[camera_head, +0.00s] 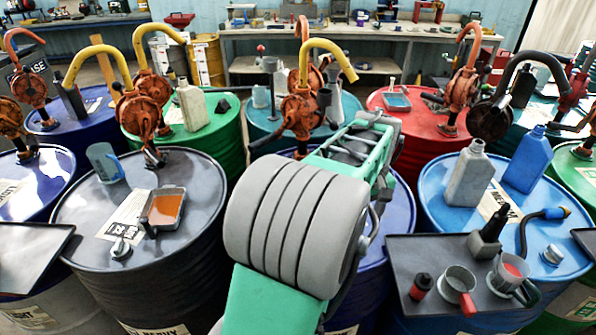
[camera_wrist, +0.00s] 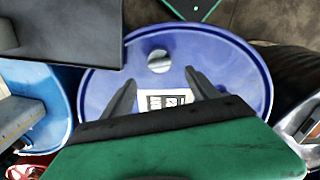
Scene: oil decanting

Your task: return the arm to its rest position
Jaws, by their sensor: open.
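My arm rises from the bottom of the head view, grey and green, and stretches over the middle blue drum (camera_head: 377,240). The fingertips cannot be made out there. In the wrist view my gripper (camera_wrist: 161,84) has its two dark fingers spread apart, with nothing between them. Below them is a blue drum top (camera_wrist: 235,75) with a silver cap (camera_wrist: 159,61) and a white label (camera_wrist: 155,102). The fingers look apart from the drum, but the height is hard to tell.
A dark drum (camera_head: 75,215) with an orange-filled tray (camera_head: 165,208) stands left. A light blue drum (camera_head: 440,195) with jugs (camera_head: 467,175) stands right, beside a grey tray (camera_head: 410,255) holding funnels and cups. Rusty pumps (camera_head: 300,108) stand on drums behind. A bench (camera_head: 350,30) runs along the back.

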